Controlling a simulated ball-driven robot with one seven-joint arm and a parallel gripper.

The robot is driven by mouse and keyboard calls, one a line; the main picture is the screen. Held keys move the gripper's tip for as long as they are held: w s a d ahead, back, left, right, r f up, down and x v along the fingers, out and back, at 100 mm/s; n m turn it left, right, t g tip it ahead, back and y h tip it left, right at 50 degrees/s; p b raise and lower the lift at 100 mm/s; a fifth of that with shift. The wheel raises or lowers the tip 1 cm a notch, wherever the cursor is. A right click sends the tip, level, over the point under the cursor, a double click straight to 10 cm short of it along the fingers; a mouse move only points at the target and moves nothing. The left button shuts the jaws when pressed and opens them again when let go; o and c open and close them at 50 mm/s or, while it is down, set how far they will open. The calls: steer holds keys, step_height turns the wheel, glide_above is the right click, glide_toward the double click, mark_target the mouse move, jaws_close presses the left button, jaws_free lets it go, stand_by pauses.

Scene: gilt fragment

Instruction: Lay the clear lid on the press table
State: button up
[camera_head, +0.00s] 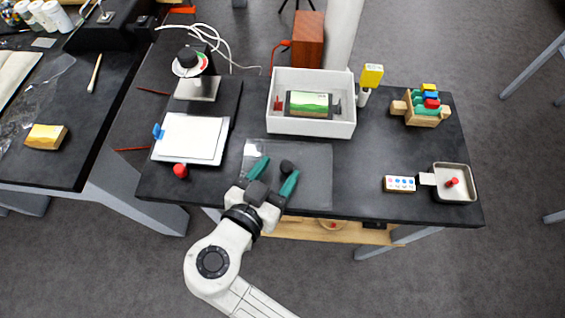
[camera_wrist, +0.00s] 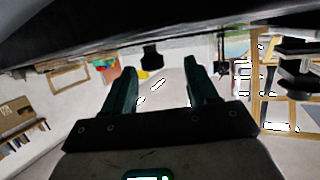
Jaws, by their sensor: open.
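The clear lid (camera_head: 312,188) is a see-through square sheet lying flat on the front of the middle dark table (camera_head: 350,205). A dark knob (camera_head: 287,167) stands on it and also shows in the wrist view (camera_wrist: 152,57). My gripper (camera_head: 279,165) is open, low over the lid, with its green fingers spread towards the knob. In the wrist view the gripper (camera_wrist: 160,72) has the knob between and beyond its fingertips, with no grip on it. Another dark table (camera_head: 100,120) stands at the left; I cannot tell which one is the press table.
A white bin (camera_head: 312,125) with a green-screened device stands behind the lid. A white board (camera_head: 190,138), a red knob (camera_head: 180,170) and a dial stand (camera_head: 197,85) are left. A small tray (camera_head: 455,185), label strip (camera_head: 399,184) and wooden rack (camera_head: 425,110) are right. Bare tabletop lies between.

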steer(key=b+v, duration=0.1)
steer(key=v, duration=0.7)
steer(key=shift+s+r, duration=0.15)
steer(key=shift+s, duration=0.2)
